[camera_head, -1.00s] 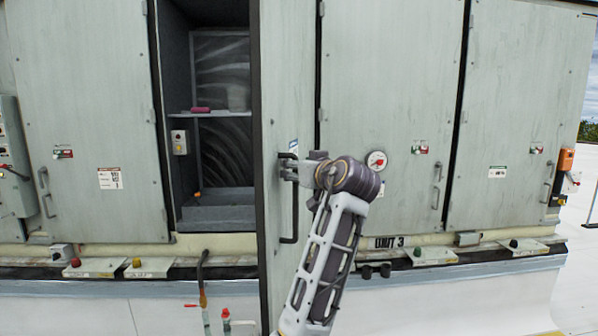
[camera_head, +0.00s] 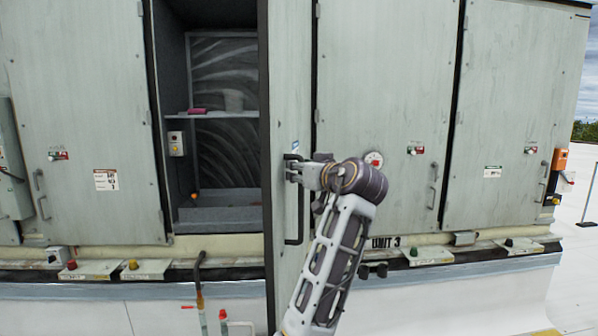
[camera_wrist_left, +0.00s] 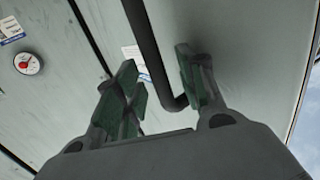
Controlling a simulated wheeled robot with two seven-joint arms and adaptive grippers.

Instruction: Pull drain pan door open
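The grey drain pan door (camera_head: 284,100) stands ajar and shows at a steep angle, its near edge beside the dark cabinet opening. Its black bar handle (camera_head: 299,215) is upright on the outer face. My left gripper (camera_head: 294,171) is at the upper part of the handle; its fingers are small and partly hidden there. In the left wrist view, my left gripper (camera_wrist_left: 160,88) has its two green-padded fingers apart, with the handle (camera_wrist_left: 147,45) running between them. A gap shows between the pads and the bar. My right gripper is in no view.
Inside the opening are a shelf (camera_head: 240,114) with a pink item and a grey pan (camera_head: 220,214) at the bottom. Closed cabinet doors stand on both sides. Pipes with red valves (camera_head: 224,315) rise just left of the door's lower edge. A ledge with switch boxes (camera_head: 428,257) runs below.

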